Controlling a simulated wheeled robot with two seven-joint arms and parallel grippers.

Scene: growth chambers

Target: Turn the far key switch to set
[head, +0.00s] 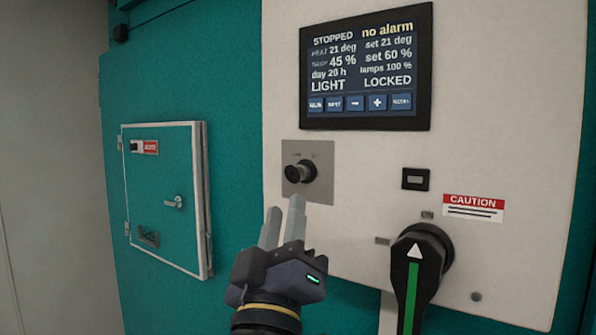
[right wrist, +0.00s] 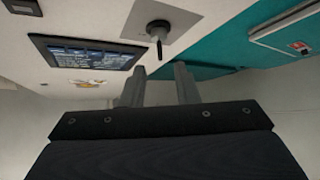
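A dark round key switch (head: 300,172) sits on a grey square plate (head: 320,160) below the display. Small marks above it are too small to read. Its knob points out from the panel, and its exact turn is hard to tell. My right gripper (head: 284,218) is just below and in front of the switch, apart from it, fingers pointing up toward it. In the right wrist view, the two fingers (right wrist: 158,88) stand apart with nothing between them, and the key switch (right wrist: 158,32) is beyond their tips. My left gripper is not in view.
The display (head: 366,75) reads STOPPED, LIGHT, LOCKED and no alarm. A large black rotary handle with a green stripe (head: 415,275) juts out at lower right, beside a caution label (head: 473,208). A small teal door (head: 163,190) with a latch is at left.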

